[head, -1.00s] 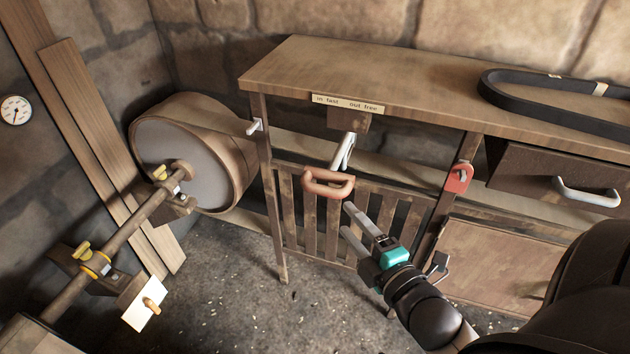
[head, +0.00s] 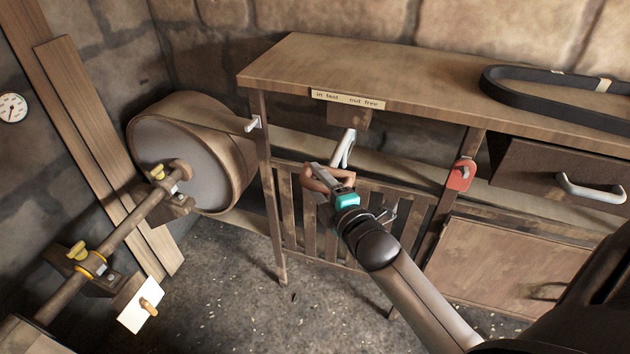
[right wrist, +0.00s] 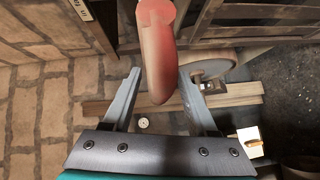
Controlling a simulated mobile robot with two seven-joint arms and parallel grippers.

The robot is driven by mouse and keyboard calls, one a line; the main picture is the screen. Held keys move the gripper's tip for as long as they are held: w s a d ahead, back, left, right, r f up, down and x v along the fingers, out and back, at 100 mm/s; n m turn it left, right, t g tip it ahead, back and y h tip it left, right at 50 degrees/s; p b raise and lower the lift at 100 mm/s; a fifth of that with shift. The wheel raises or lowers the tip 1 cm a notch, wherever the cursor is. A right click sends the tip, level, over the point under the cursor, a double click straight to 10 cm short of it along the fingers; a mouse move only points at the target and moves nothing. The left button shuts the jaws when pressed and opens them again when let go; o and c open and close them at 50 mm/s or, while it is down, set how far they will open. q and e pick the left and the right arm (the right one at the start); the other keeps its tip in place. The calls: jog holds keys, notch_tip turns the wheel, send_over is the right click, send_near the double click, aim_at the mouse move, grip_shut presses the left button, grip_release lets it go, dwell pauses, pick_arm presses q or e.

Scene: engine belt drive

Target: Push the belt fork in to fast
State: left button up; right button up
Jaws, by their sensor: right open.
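The belt fork has a pale metal rod (head: 346,145) that comes out below the bench top and ends in an orange-red loop handle (head: 307,181). Above it is a label plate (head: 347,99) reading "in fast" on the left and "out free" on the right. My right gripper (head: 318,172) is at the handle and covers much of it. In the right wrist view the handle bar (right wrist: 157,45) lies between the two open fingers, with a gap visible on its left side; contact on the right is unclear. My left gripper is not in view.
A slatted guard (head: 290,215) stands below the handle. A large drum pulley (head: 215,150) with a shaft is at the left. A red tag or lock (head: 461,175) hangs on the right post. A black belt (head: 520,100) lies on the bench top (head: 420,80).

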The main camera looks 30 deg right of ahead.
jog(key=shift+w, duration=0.75)
